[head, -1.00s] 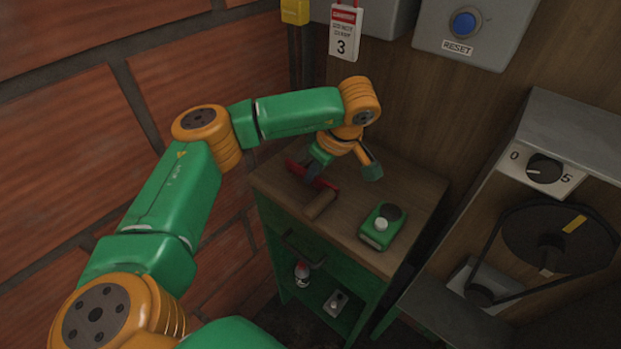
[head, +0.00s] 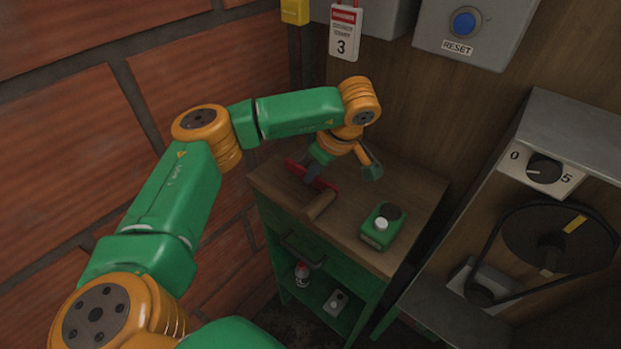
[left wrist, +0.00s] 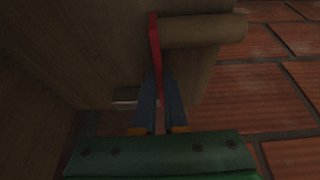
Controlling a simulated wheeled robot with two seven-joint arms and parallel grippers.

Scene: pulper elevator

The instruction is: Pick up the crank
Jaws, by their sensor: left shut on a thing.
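The crank has a red arm (head: 327,184) and a wooden handle (head: 319,205). It is at the left part of the wooden cabinet top (head: 348,232). My left gripper (head: 311,173) is over it, with its fingers shut on the red arm. In the left wrist view, the blue fingers (left wrist: 160,88) close around the red arm (left wrist: 154,40), and the wooden handle (left wrist: 208,29) sticks out to the right. I cannot tell whether the crank touches the cabinet top. My right gripper is not in view.
A green device (head: 382,226) with a white knob stands on the cabinet top, right of the crank. A brick wall (head: 60,150) is close on the left. A belt-driven wheel (head: 560,238) is at the right, below a dial. A reset box (head: 466,28) hangs above.

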